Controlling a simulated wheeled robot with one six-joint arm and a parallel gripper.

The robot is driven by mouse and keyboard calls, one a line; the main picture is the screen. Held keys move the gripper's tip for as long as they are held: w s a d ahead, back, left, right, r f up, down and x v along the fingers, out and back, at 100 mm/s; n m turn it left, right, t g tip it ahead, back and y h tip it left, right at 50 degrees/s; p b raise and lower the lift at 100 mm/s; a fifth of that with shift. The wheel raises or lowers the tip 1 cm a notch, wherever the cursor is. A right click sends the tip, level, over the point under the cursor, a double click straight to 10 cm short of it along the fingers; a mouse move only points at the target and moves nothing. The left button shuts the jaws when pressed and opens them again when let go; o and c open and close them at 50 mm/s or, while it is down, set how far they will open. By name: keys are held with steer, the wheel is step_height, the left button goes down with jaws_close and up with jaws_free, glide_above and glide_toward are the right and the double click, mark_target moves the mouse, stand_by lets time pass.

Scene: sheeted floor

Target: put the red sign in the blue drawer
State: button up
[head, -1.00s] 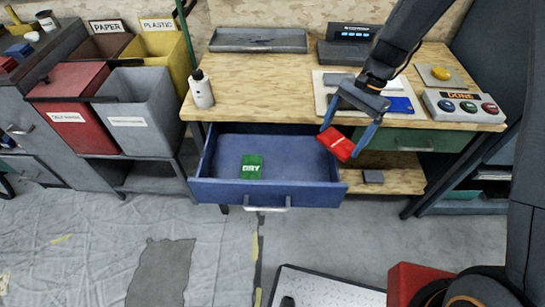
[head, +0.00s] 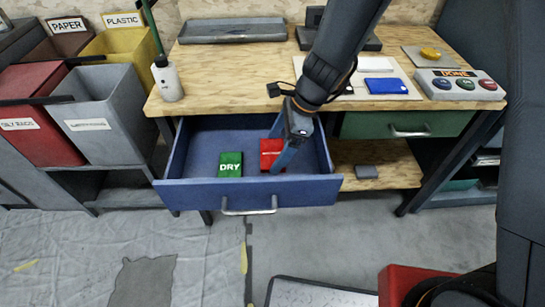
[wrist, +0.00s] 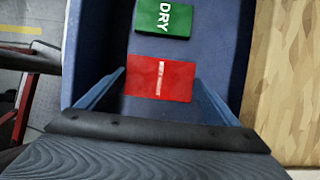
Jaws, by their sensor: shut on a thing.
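The red sign (head: 270,153) is inside the open blue drawer (head: 245,196), at the right of the green DRY sign (head: 231,164). My gripper (head: 279,160) reaches down into the drawer and is shut on the red sign. In the wrist view the red sign (wrist: 160,81) lies between the two blue fingers, with its pale lettering up. The green sign (wrist: 165,18) is a short way from it. I cannot tell whether the red sign touches the drawer floor. My arm hides part of the drawer's right side.
The wooden bench top (head: 225,75) is above the drawer, with a white bottle (head: 167,82), a grey tray (head: 232,29), a blue sign (head: 386,86) and a button box (head: 460,85). A closed green drawer (head: 408,125) is at the right. Bins stand at the left.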

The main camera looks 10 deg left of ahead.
steer(key=shift+f+b, duration=0.35)
steer(key=shift+f, duration=1.9)
steer(key=shift+f, duration=0.1)
steer(key=o, duration=0.9)
steer(key=p+v, duration=0.2)
steer(key=v, duration=0.9)
steer(key=s+d+r+n+h, duration=0.1)
steer(key=s+d+r+n, duration=0.1)
steer(key=d, duration=0.7)
steer(key=s+d+r+n+h, duration=0.1)
steer(key=s+d+r+n, duration=0.1)
steer(key=s+d+n, duration=0.3)
steer(key=s+d+r+n+t+h, duration=0.1)
steer(key=s+d+r+n+h, duration=0.1)
steer(key=d+n, duration=0.5)
steer(key=shift+s+d+r, duration=0.2)
steer(key=shift+s+d, duration=0.05)
steer(key=shift+d, duration=0.8)
steer(key=shift+s+d+r, duration=0.15)
steer(key=shift+s+d, duration=0.15)
steer(key=shift+d, duration=0.7)
steer(key=shift+s+d+r, duration=0.2)
steer(key=shift+s+d, duration=0.05)
steer(key=shift+d, duration=0.8)
